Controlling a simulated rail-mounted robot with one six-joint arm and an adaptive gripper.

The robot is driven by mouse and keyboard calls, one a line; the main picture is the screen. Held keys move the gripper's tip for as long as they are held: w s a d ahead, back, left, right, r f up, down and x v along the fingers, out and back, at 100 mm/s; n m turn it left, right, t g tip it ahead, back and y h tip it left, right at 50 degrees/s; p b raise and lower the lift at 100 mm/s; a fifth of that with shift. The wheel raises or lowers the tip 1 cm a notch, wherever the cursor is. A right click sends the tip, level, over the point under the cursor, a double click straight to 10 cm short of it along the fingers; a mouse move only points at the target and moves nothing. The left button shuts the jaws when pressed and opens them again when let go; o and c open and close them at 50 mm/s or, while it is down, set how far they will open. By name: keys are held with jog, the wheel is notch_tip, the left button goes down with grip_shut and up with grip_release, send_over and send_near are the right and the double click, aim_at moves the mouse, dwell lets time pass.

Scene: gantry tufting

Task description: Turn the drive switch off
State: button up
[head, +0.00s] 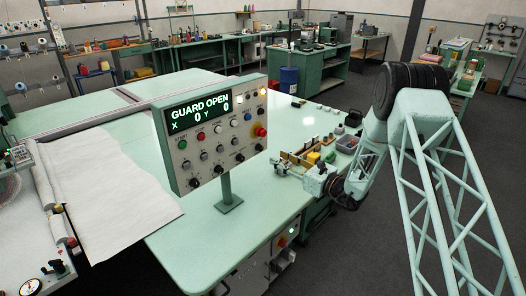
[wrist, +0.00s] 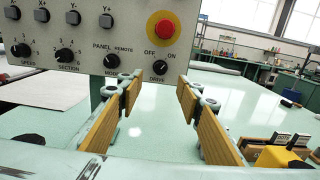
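The control panel (head: 181,146) stands on a post over the pale green table and reads "GUARD OPEN". The drive switch (wrist: 160,67) is a small black knob at the panel's lower right, between OFF on the left and ON on the right. Its pointer is too small to read surely. It also shows in the head view (head: 259,147). My gripper (wrist: 160,88) has two wood-faced fingers, spread apart and empty. They point toward the panel, just below and to either side of the drive switch, apparently not touching it. In the head view my gripper (head: 281,167) is right of the panel.
A red emergency stop (wrist: 162,29) sits directly above the drive switch. The mode knob (wrist: 111,60) is to its left. Small parts and a yellow block (wrist: 278,157) lie at the lower right. The table (head: 190,255) below the panel is clear.

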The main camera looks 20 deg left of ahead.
aim_at(261, 149)
jog(key=shift+x, duration=5.2)
jog(key=shift+c, duration=0.7)
jog(key=c, duration=0.7)
